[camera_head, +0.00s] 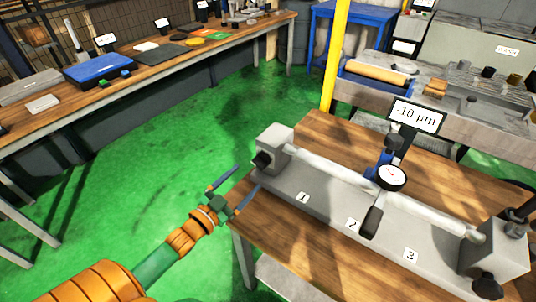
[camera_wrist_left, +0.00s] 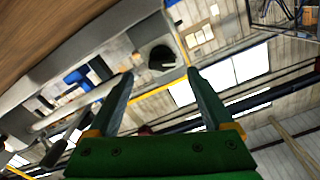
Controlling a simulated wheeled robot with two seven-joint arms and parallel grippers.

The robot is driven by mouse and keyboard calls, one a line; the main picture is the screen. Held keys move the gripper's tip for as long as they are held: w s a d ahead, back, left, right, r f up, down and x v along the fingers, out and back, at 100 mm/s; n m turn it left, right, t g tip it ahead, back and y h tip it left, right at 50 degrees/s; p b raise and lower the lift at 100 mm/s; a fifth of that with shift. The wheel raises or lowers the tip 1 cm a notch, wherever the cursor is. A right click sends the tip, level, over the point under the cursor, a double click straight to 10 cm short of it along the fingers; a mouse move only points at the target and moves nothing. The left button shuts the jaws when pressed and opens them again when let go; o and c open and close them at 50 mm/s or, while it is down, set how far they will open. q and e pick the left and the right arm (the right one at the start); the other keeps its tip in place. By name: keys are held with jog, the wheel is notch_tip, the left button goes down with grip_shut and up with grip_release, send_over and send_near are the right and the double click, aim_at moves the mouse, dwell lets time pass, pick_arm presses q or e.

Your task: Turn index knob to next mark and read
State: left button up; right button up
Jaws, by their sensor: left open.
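A black knob (camera_head: 262,160) sits on the left end block (camera_head: 276,146) of the grey bench fixture. A second black knob (camera_head: 487,288) is on the right end block; I cannot tell by label which is the index knob. My left gripper (camera_head: 248,177) is open and empty, just left of the left knob and apart from it. In the left wrist view a dark round knob (camera_wrist_left: 161,58) shows beyond and between the open fingertips (camera_wrist_left: 160,76). A dial gauge (camera_head: 391,178) stands over the shaft (camera_head: 335,175), and a display (camera_head: 417,116) reads "-10 µm". My right gripper is not in view.
Marks 1 (camera_head: 303,197), 2 (camera_head: 352,224) and 3 (camera_head: 410,255) run along the fixture's front. It stands on a wooden table (camera_head: 300,252). A yellow post (camera_head: 336,55) rises behind. Green floor (camera_head: 150,150) is clear left of the table.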

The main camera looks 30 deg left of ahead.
aim_at(257, 166)
pick_arm(q)
jog(key=w, duration=0.6)
jog(key=shift+w+d+r, duration=0.15)
jog(key=shift+d+r, duration=0.05)
jog(key=shift+r, duration=0.1)
jog(key=shift+w+f, duration=0.1)
jog(key=shift+w, duration=0.15)
jog(key=shift+s, duration=0.1)
jog(key=shift+c, duration=1)
jog(key=c, duration=1.1)
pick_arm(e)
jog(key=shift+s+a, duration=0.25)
pick_arm(q)
jog(key=shift+m, duration=0.3)
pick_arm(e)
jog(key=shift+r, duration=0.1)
pick_arm(q)
jog(key=m, duration=0.3)
jog(key=shift+m, duration=0.4)
jog(key=shift+d+m+b, duration=0.1)
jog(key=shift+m+b, duration=0.2)
jog(key=shift+m, duration=1.9)
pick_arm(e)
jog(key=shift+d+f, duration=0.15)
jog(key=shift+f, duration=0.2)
